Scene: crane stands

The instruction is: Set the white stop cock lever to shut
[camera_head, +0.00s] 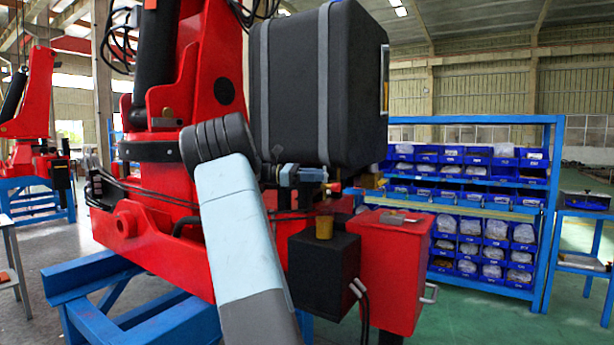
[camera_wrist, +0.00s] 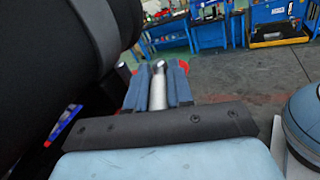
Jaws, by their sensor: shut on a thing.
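The pale, whitish stop cock lever (camera_wrist: 157,92) shows in the wrist view as a rod with a rounded end. It lies between the two blue-grey fingers of my gripper (camera_wrist: 158,88), which are shut on it. In the head view my gripper (camera_head: 312,174) is just below the big black tank, at the front of the red crane. My own forearm and wrist hide much of the lever's surroundings there. A small red and yellow fitting (camera_head: 334,187) shows just beyond the fingertips. The lever's exact angle cannot be told from the head view.
The black tank (camera_head: 318,85) is close above my gripper and also fills the left of the wrist view (camera_wrist: 45,60). A black box (camera_head: 323,268) and a red box (camera_head: 392,265) stand below. Blue shelving (camera_head: 548,215) with bins stands behind to the right.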

